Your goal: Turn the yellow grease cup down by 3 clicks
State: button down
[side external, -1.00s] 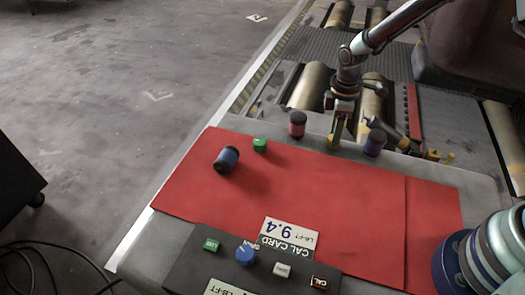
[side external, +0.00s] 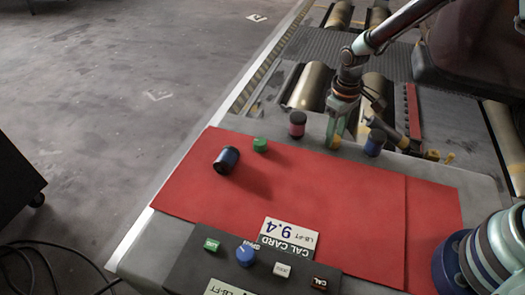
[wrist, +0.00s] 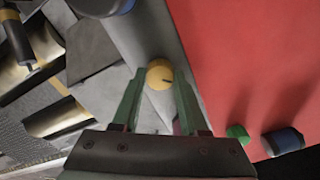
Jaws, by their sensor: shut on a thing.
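The yellow grease cup (wrist: 160,75) shows between my green fingertips in the wrist view, with a short dark mark on its top. My gripper (wrist: 158,82) is shut on it. In the side external view my gripper (side external: 335,138) points down at the far edge of the red mat, and a little of the yellow cup (side external: 335,144) shows at the fingertips. The rest of the cup is hidden by the fingers.
A dark red-topped cup (side external: 297,124) stands close left of my gripper and a blue one (side external: 375,143) close right. A green cap (side external: 260,145) and a blue-and-black cylinder (side external: 226,160) are on the red mat (side external: 320,205). A control panel (side external: 200,270) lies in front.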

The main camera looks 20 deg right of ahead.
jog(key=m, duration=0.4)
jog(key=shift+w+d+m, duration=0.1)
jog(key=shift+d+m, duration=0.05)
jog(key=shift+m, duration=2.15)
jog(key=shift+c, duration=2.2)
grip_release()
jog(key=shift+r, duration=0.1)
notch_tip(320, 180, up, 12)
jog(key=shift+s, duration=0.2)
